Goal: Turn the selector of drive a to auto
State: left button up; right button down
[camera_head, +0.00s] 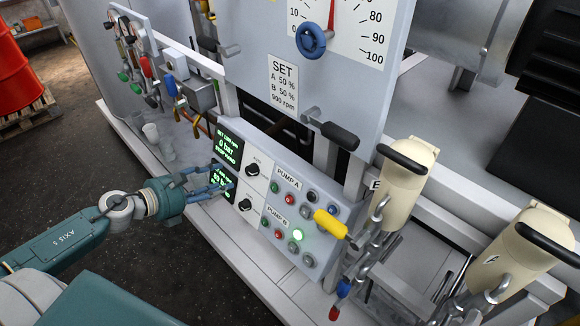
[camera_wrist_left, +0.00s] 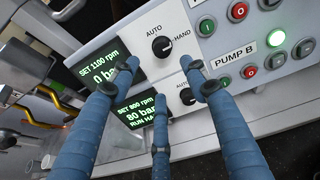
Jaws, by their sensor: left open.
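The upper black selector knob (camera_head: 252,169), in line with the PUMP A label (camera_head: 289,179), sits on the grey control panel right of the upper green-lit display (camera_head: 229,145). In the left wrist view this knob (camera_wrist_left: 162,46) has AUTO at its upper left and HAND at its right; its exact pointer direction is hard to read. The lower knob (camera_head: 245,205) is partly hidden by a finger in the wrist view. My left gripper (camera_head: 222,181) is open, its blue fingers in front of the displays, apart from the upper knob. My right gripper is not in view.
A yellow handle (camera_head: 330,224) and a black lever handle (camera_head: 340,135) stick out near the panel. Cream canisters (camera_head: 402,180) stand at the right. Open floor lies in front.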

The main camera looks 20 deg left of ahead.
aim_at(248, 171)
pick_arm(q)
jog(key=x, duration=0.6)
jog(key=r+p+x, duration=0.1)
jog(key=x, duration=0.2)
jog(key=shift+w+d+f, duration=0.1)
jog(key=shift+w+d, duration=0.05)
jog(key=shift+d, duration=0.25)
jog(key=shift+x, duration=0.9)
jog(key=shift+f, duration=0.1)
jog(key=c, duration=1.2)
